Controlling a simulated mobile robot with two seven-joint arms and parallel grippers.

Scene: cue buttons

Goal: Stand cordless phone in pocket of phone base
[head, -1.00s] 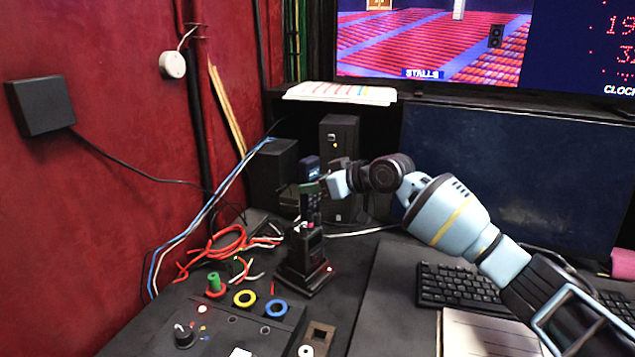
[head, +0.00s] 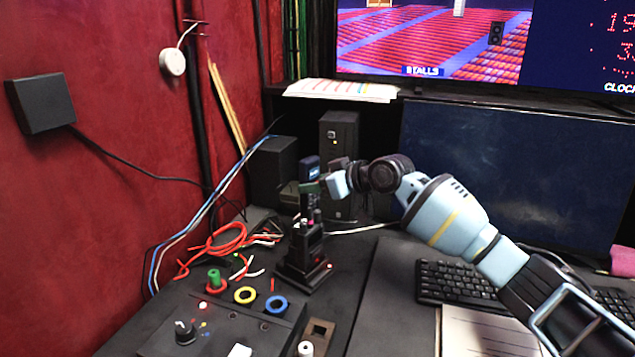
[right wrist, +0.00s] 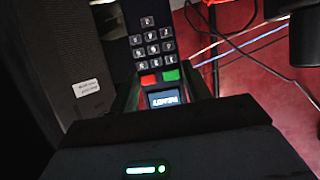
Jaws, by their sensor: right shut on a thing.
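The dark cordless phone (head: 310,168) is upright in the head view, its blue-lit screen near the top. My right gripper (head: 312,188) is shut on it across the upper part. The right wrist view shows the phone's keypad (right wrist: 152,42), red and green keys and lit screen between the fingers. The black phone base (head: 304,265) stands on the desk directly below, with a small red light. The phone's lower end is at the top of the base's upright part; whether it is inside the pocket I cannot tell. My left gripper is not in view.
A control panel with rings (head: 276,306) and a knob (head: 185,332) lies in front of the base. Loose red cables (head: 222,240) lie to its left. Dark speakers (head: 340,135) stand behind. A keyboard (head: 460,287) lies at right.

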